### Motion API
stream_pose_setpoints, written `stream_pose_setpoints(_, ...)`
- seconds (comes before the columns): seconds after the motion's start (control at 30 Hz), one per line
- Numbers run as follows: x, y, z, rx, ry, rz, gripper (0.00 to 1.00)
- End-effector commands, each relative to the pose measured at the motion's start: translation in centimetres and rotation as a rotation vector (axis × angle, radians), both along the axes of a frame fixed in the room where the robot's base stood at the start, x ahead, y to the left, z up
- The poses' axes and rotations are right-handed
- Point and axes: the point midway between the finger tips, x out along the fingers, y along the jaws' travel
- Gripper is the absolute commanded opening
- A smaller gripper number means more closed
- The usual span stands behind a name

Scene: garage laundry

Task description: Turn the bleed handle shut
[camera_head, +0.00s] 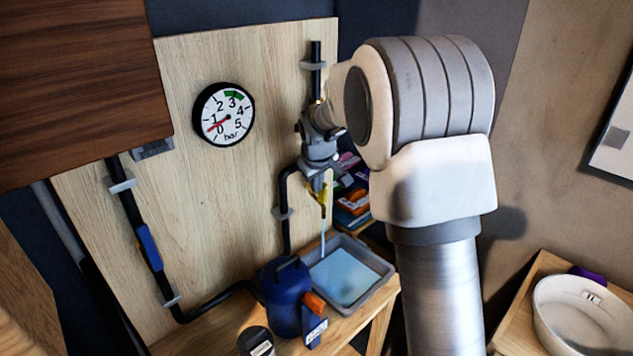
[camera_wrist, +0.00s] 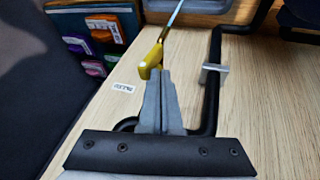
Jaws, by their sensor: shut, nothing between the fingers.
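The yellow bleed handle (camera_head: 323,199) hangs below my gripper (camera_head: 321,182) on the wooden board. In the wrist view the yellow handle (camera_wrist: 151,60) is just beyond the tips of my shut gripper (camera_wrist: 160,74). The fingers are together with nothing between them and overlap the handle's near end. I cannot tell if they touch it. A thin water stream (camera_head: 323,242) runs down from the handle area into a grey tray (camera_head: 386,268); the stream also shows in the wrist view (camera_wrist: 175,14). The valve body is largely hidden behind my fingers.
A pressure gauge (camera_head: 224,114) on the board has its red needle near 0. A blue lever (camera_head: 149,247) is on the left pipe. A blue vessel (camera_head: 284,290) stands beside the tray. Dark pipe and a bracket (camera_wrist: 214,76) run close to my fingers. Coloured packets (camera_head: 352,201) sit behind.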

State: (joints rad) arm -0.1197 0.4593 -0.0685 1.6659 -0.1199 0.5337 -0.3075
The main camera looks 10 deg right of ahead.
Motion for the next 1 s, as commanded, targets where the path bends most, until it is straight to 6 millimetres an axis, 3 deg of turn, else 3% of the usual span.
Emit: stream_pose_setpoints(1.0, 0.23, -0.39, 0.37, 0.092, 0.063, 0.0, 0.0)
